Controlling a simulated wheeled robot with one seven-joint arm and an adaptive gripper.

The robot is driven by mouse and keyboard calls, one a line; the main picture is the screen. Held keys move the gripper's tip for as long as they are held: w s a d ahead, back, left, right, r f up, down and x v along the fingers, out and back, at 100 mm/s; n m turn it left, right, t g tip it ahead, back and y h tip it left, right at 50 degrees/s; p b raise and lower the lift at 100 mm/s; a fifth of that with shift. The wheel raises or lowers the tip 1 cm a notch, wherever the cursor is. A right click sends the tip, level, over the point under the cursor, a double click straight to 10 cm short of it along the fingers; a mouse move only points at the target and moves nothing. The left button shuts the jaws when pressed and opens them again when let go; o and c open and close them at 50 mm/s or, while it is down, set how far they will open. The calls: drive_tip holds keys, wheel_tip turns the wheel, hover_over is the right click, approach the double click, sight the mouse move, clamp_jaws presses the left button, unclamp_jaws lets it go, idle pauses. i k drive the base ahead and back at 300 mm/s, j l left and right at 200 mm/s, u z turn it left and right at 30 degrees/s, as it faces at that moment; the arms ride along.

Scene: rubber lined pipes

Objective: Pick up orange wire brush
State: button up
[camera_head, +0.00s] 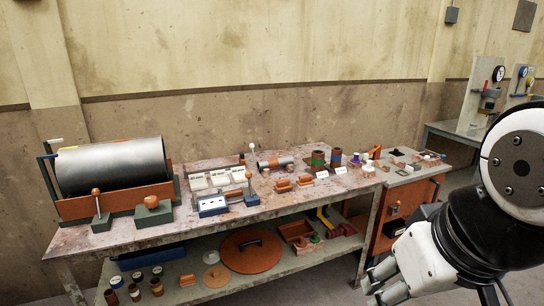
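Two small orange-brown block-like objects lie on the workbench top, one at the left (283,186) and one at the right (304,181). Either could be the orange wire brush, but they are too small to tell. An upright orange-topped item (375,152) stands further right on the work surface. My gripper (376,283) is at the lower right, in front of the bench and well apart from these objects. Its fingers point left, and their gap is not clear.
The lower shelf holds a round orange disc (250,252) and several jars. An orange cabinet (385,240) stands at right.

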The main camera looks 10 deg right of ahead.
sight(283, 186)
drive_tip(key=i+l, duration=0.25)
drive_tip(key=i, duration=0.25)
drive_tip(key=i+l, duration=0.2)
drive_tip(key=i, duration=0.3)
drive_tip(key=i+l, duration=0.25)
drive_tip(key=i, duration=0.25)
drive_tip(key=i+l, duration=0.25)
drive_tip(key=i, duration=0.25)
